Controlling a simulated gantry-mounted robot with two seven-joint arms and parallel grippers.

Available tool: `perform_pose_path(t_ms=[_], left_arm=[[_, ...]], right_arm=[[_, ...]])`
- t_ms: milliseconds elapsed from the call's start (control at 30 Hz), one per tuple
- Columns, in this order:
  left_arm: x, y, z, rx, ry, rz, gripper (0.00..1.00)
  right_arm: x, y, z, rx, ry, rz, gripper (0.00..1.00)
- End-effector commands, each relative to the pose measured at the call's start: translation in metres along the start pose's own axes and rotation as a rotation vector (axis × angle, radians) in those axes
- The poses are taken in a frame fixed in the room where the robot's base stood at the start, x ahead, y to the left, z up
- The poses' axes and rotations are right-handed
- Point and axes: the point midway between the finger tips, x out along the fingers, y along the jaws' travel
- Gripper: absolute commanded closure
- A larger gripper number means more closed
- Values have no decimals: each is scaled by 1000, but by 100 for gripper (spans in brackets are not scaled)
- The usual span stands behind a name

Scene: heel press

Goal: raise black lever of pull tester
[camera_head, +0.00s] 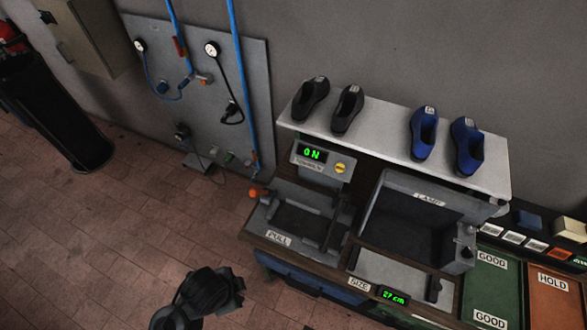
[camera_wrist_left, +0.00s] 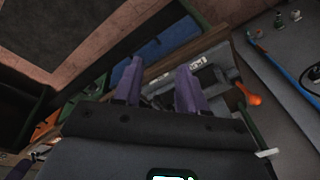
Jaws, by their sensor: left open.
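The pull tester (camera_head: 300,212) is a grey metal frame on the bench in the head view, with a PULL label at its front. A dark bar, possibly the black lever (camera_head: 329,236), stands at its right side; its exact angle is hard to tell. An orange knob (camera_head: 256,192) sticks out at the tester's left and also shows in the left wrist view (camera_wrist_left: 248,94). My left gripper (camera_wrist_left: 159,68) has two purple fingers, apart with nothing visible held between them. Part of the tester lies beyond its fingers, partly hidden by them. My right gripper is not in view.
A lamp box (camera_head: 415,225) stands right of the tester. Behind them is a shelf (camera_head: 385,142) with black and blue shoes. Green (camera_head: 487,295) and orange (camera_head: 553,295) trays lie at the right. A gauge panel (camera_head: 205,95) is on the wall.

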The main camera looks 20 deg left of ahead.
Motion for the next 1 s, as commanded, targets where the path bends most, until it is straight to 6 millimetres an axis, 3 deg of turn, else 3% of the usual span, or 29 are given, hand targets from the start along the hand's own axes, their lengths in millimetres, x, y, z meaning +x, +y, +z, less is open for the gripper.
perform_pose_path(t_ms=[100,233,400,533,667,833,933,1000], left_arm=[[-19,-15,-11,-289,84,-39,59],[-20,-19,-14,-483,112,-38,58],[-20,-19,-16,-582,120,-34,58],[-20,-20,-17,-543,125,-38,58],[-22,-28,-30,-374,195,-80,58],[-15,-41,-66,58,356,-224,58],[6,-43,-96,402,455,-370,58],[30,-42,-118,656,520,-502,58]], right_arm=[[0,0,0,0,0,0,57],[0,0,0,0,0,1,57],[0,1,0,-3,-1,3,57],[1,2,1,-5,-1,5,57],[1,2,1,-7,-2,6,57],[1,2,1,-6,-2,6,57],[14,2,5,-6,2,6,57],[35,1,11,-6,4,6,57]])
